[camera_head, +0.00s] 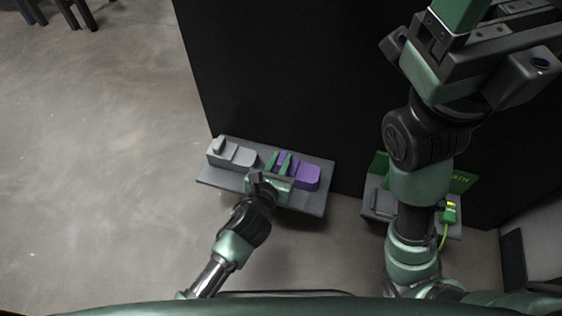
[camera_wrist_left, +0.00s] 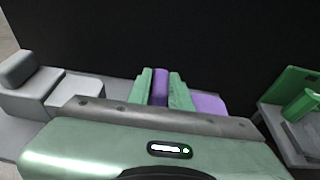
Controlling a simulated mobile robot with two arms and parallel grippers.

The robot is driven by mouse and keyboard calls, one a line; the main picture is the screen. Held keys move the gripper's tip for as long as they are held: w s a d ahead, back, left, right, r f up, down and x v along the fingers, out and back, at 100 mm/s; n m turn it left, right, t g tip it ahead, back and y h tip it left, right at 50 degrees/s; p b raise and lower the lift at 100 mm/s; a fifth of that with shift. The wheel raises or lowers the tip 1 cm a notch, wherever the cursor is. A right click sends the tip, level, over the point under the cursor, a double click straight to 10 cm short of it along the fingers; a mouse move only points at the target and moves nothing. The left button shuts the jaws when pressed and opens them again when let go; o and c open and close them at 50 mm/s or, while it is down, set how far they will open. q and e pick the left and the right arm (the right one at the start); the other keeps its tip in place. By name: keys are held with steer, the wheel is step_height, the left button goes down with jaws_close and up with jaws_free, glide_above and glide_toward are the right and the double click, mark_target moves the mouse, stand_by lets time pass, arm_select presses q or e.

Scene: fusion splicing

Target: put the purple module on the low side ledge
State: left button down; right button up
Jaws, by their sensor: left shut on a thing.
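The purple module (camera_head: 308,178) is at the low side ledge (camera_head: 315,200), on the ledge's right half. It appears to rest on the ledge surface. My left gripper (camera_head: 279,162) is shut on the purple module's raised part. In the left wrist view the purple module (camera_wrist_left: 209,103) shows between and to the right of the green fingers (camera_wrist_left: 160,88). Its underside is hidden. My right gripper (camera_head: 475,45) is raised high at the upper right, and its fingertips are not clearly visible.
A grey module (camera_head: 232,153) sits on the ledge's left half, close to my left gripper. A second ledge (camera_head: 378,203) with a green panel (camera_head: 462,182) and a green connector (camera_head: 449,213) with a cable is at the right, partly behind my right arm. A black wall (camera_head: 290,80) stands behind.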

arm_select(q)
steer(key=c, duration=1.7)
jaws_free()
steer(key=shift+f, duration=0.15)
steer(key=o, duration=0.4)
